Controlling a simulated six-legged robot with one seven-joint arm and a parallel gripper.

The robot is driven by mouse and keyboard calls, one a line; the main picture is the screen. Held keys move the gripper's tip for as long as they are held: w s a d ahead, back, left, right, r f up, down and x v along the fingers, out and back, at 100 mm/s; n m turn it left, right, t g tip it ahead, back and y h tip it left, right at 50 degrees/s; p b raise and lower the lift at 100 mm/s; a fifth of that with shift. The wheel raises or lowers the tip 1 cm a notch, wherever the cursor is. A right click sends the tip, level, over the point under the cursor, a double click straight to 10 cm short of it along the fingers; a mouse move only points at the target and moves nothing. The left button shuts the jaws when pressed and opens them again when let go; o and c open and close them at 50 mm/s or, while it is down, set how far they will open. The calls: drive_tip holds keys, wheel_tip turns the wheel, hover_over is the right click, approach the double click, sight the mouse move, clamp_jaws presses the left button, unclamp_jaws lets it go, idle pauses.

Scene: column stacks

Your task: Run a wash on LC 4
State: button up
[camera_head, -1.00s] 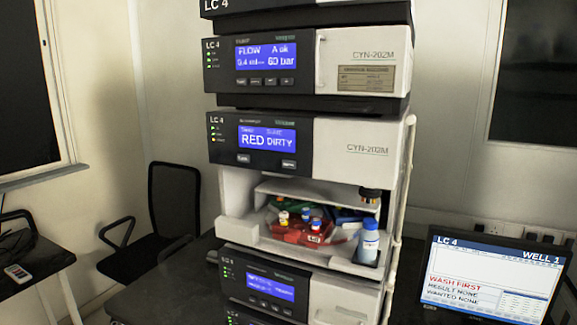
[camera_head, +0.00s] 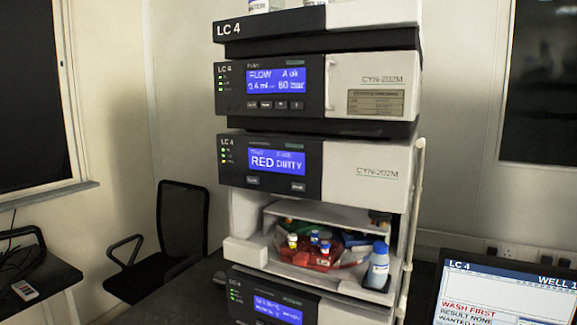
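The LC 4 stack stands in the middle of the view. Its pump module (camera_head: 371,81) has a blue display (camera_head: 275,81) reading FLOW, A ok, about 0.4 ml and 60 bar. Below it the sampler module (camera_head: 366,165) has a display (camera_head: 277,161) reading RED and DIRTY, with two dark buttons (camera_head: 252,181) (camera_head: 298,187) under it. The sampler's open bay holds a red tray (camera_head: 318,260) with several capped vials (camera_head: 314,238), and a white bottle with a blue cap (camera_head: 379,266) stands at its right. The LC 4 monitor (camera_head: 506,288) reads WASH FIRST and RESULT NONE. My gripper is not in view.
Another module with a lit display (camera_head: 277,307) sits below the bay. A white tube (camera_head: 414,215) runs down the stack's right side. A black chair (camera_head: 178,230) and a dark table with a remote (camera_head: 25,290) are at left.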

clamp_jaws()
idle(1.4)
